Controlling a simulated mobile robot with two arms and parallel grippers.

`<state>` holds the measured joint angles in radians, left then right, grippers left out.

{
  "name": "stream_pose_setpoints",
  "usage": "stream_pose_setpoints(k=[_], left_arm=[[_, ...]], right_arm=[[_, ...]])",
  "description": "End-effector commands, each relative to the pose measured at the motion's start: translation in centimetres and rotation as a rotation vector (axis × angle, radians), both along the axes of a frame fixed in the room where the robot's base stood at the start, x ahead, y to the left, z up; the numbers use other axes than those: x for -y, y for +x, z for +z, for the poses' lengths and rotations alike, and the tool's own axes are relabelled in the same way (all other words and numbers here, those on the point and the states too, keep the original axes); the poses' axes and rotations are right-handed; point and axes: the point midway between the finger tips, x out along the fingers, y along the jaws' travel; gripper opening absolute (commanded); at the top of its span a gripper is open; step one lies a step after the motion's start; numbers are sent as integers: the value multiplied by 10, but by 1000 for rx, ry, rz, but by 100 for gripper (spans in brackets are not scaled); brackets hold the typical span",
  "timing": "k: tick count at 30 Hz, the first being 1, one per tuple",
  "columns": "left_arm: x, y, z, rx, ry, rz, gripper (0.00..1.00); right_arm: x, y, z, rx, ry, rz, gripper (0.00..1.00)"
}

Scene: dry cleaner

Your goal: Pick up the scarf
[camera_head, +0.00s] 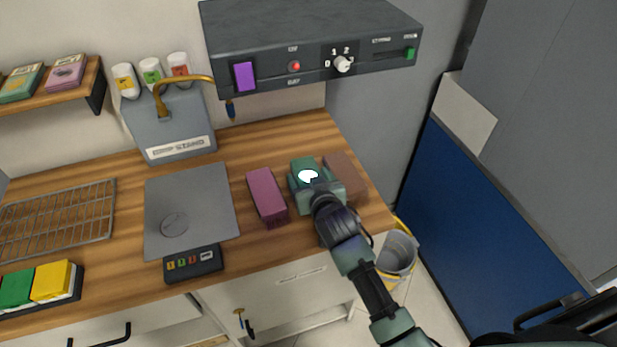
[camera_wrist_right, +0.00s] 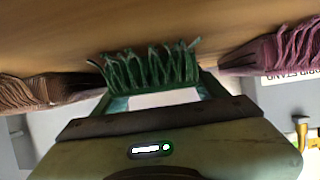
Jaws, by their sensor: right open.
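Three folded, fringed scarves lie side by side on the wooden counter: a purple one (camera_head: 267,196), a green one (camera_head: 304,163) and a brown one (camera_head: 346,172). My right gripper (camera_head: 309,178) is over the green scarf and hides much of it in the head view. In the right wrist view, the fringe of the green scarf (camera_wrist_right: 150,68) shows at the open fingers (camera_wrist_right: 155,92), roughly between them. I cannot tell whether the fingers touch it. The purple scarf (camera_wrist_right: 285,52) and brown scarf (camera_wrist_right: 45,92) lie to either side. My left gripper is not in view.
A grey plate (camera_head: 190,200) with a small control box (camera_head: 193,263) lies left of the scarves. A dark machine (camera_head: 310,45) overhangs the counter's back. A wire rack (camera_head: 60,215) is at the left. A bucket (camera_head: 397,255) stands on the floor beside the counter.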

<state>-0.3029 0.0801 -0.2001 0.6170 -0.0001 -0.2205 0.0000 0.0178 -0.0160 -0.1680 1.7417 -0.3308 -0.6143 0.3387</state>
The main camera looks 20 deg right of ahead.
Motion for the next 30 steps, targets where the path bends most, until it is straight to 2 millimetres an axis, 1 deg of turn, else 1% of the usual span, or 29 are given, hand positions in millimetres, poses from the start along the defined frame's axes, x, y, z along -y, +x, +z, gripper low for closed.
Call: stream_pose_setpoints(k=[3,8,9,11,12,14,15,23,26,29,30], left_arm=[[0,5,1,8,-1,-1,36],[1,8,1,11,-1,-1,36],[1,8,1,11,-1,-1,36],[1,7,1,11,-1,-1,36],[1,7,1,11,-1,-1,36],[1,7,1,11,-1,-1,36],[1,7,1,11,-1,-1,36],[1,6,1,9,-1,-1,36],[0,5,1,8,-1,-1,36],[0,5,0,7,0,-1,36],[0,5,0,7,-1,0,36]], right_arm=[[0,4,-2,-1,0,-1,73],[0,4,-2,0,0,0,73],[0,4,-2,0,0,0,70],[0,4,-2,0,0,0,53],[0,4,-2,0,0,0,42],[0,4,-2,-1,0,0,25],[0,4,-2,0,0,0,21],[0,4,-1,0,0,0,21],[0,4,5,2,0,0,21],[0,5,15,4,-1,-1,21],[0,5,22,5,-1,-1,21]])
